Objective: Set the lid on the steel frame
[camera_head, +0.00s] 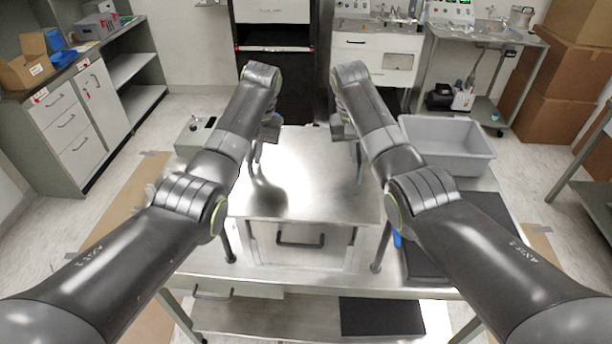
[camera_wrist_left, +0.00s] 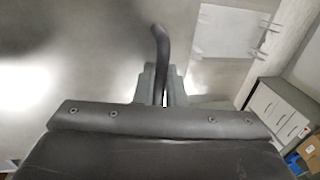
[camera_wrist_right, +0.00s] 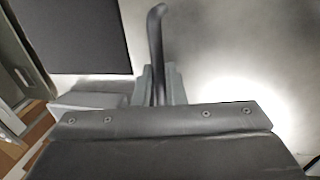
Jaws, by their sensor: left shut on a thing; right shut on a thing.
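The lid (camera_head: 310,190) is a shiny flat steel plate in the middle of the head view, between my two arms. My left gripper (camera_head: 258,150) is shut on a dark curved handle (camera_wrist_left: 160,45) at the lid's left side. My right gripper (camera_head: 357,150) is shut on a matching dark handle (camera_wrist_right: 156,40) at its right side. The steel frame (camera_head: 335,253), a box-like body with a dark front handle (camera_head: 300,239), shows below the lid's front edge. The lid hides its top, so I cannot tell whether they touch.
The steel table (camera_head: 290,277) carries the frame. A grey bin (camera_head: 447,160) stands at its back right and a black mat (camera_head: 490,215) lies on its right. A small control box (camera_head: 194,137) is at the back left. Cabinets and cardboard boxes stand farther off.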

